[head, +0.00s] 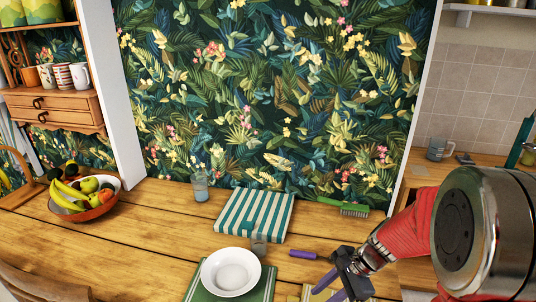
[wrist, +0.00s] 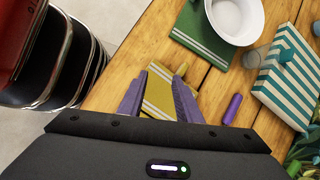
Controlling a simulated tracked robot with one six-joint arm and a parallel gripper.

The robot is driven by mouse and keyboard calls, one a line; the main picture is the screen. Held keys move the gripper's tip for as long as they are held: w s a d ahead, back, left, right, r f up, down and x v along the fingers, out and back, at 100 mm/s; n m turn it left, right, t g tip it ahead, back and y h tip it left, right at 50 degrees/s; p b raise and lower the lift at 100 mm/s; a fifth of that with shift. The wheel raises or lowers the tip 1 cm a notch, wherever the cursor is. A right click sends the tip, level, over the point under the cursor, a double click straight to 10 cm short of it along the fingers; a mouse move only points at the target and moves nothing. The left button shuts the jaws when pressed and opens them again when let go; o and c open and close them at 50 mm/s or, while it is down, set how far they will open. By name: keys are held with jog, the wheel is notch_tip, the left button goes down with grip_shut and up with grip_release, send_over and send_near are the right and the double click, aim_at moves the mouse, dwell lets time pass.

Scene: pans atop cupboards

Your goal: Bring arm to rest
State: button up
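My gripper (head: 328,287) is at the lower right of the head view, over the near right part of the wooden table (head: 130,240). In the wrist view its two purple fingers (wrist: 160,78) stand apart with nothing held between them. A folded yellow cloth with white stripes (wrist: 158,104) lies on the table below and beyond the fingers. My red arm reaches in from the right and is bent, partly hidden behind its large metal joint.
Near the gripper are a purple-handled utensil (head: 303,254), a white bowl (head: 231,271) on a green cloth (head: 198,291), a glass (head: 259,247) and a striped green-white cloth (head: 253,214).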

jog(key=s+r+n+t+h, duration=0.5)
jog(key=s+r+n, duration=1)
jog(key=r, duration=0.4)
jog(key=shift+s+d+r+h, duration=0.4)
jog(key=shift+h, duration=0.1)
dwell(1.5)
jog(key=w+a+f+m+g+y, duration=0.1)
jog(key=w+f+m+g+y, duration=0.1)
jog(key=w+f+m, duration=0.6)
jog(key=w+a+f+m+g+y, duration=0.1)
jog(key=w+f+m+g+y, duration=0.1)
jog(key=w+f+m, duration=0.6)
jog(key=w+m, duration=0.4)
jog(key=m, duration=0.1)
jog(key=shift+w+f, duration=0.25)
jog(key=shift+w, duration=0.15)
